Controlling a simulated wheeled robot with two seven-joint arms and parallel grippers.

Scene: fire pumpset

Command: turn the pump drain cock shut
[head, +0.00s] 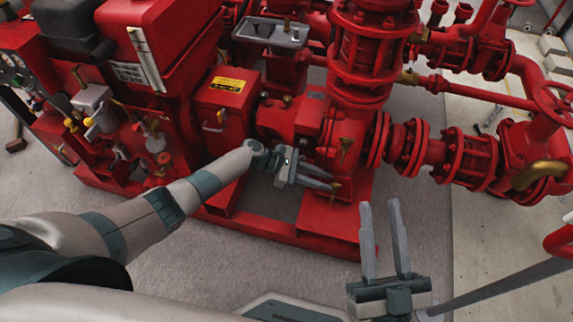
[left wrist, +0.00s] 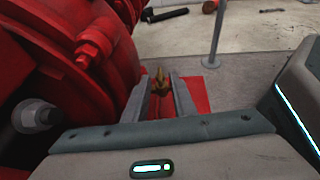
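The pump drain cock (head: 336,188) is a small brass piece low on the red pump, above the red base frame. In the left wrist view the brass cock (left wrist: 160,82) shows upright between my finger ends. My left gripper (head: 332,183) reaches in from the left, its fingers apart and their tips at the cock. The left wrist view shows the two fingers (left wrist: 161,88) on either side of it, with small gaps; contact cannot be made out. The cock's lower part is hidden. My right gripper (head: 382,206) is open and empty, in front of the base frame.
The red pump casing (head: 350,130) rises just above my left fingers, with another brass fitting (head: 345,148) on it. The red base frame (head: 310,243) runs below. Red pipes and a flanged valve (head: 468,158) stand to the right. Grey floor (head: 200,265) in front is clear.

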